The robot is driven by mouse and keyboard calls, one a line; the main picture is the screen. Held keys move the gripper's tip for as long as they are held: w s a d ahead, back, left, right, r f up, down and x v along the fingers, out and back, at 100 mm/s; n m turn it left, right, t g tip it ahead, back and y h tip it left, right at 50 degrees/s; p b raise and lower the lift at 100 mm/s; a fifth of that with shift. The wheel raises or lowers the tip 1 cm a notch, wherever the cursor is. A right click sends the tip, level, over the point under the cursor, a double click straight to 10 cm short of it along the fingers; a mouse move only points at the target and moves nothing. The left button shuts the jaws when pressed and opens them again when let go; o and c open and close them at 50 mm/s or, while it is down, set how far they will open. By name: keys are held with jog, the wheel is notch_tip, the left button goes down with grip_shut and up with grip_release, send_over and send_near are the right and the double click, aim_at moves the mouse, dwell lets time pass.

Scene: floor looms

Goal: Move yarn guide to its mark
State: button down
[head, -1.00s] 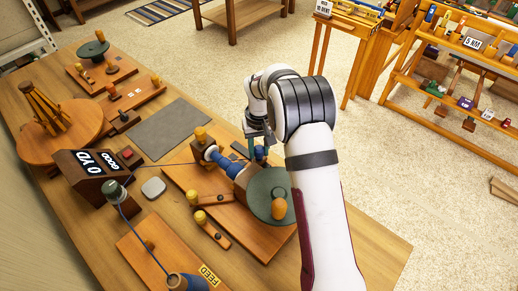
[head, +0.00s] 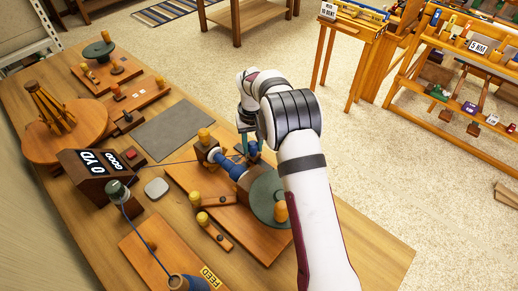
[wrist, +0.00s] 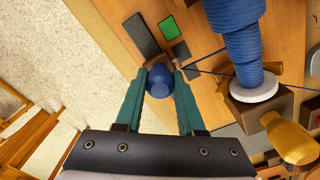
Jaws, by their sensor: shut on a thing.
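The yarn guide shows in the wrist view as a round blue knob (wrist: 159,82) with a brown block behind it. My gripper (wrist: 161,78) has its teal fingers shut on the knob, one on each side. In the head view my gripper (head: 250,148) is at the far edge of the winder board, beside the blue yarn spool (head: 233,169); the guide is mostly hidden there. A bright green patch (wrist: 169,28) and a dark grey strip (wrist: 142,35) lie on the board near the guide. I cannot tell which of these is its mark.
The blue yarn (wrist: 208,54) runs close to my right finger. The winder has a wooden block with a yellow knob (head: 204,135) and a green wheel (head: 265,196). A counter box (head: 92,171) and a grey mat (head: 174,130) lie to the left. Open floor lies beyond the table edge.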

aim_at(253, 143)
jog(key=c, duration=0.5)
grip_release()
notch_tip(253, 143, up, 16)
jog(key=shift+f, duration=0.1)
jog(key=s+d+r+m+y, duration=0.1)
jog(key=s+d+r+m, duration=0.2)
jog(key=s, duration=1)
jog(key=s+d+r+m, duration=0.2)
jog(key=s+r, duration=0.1)
jog(key=s, duration=0.9)
jog(key=s+f, duration=0.2)
jog(key=s, duration=0.2)
jog(key=s+f+m, duration=0.1)
jog(key=s, duration=0.3)
jog(key=s+f+m, duration=0.1)
jog(key=s+f, duration=0.1)
jog(key=s, duration=0.2)
jog(key=shift+s+d+f+y, duration=0.25)
jog(key=shift+s+f+y, duration=0.05)
jog(key=shift+s+y, duration=0.1)
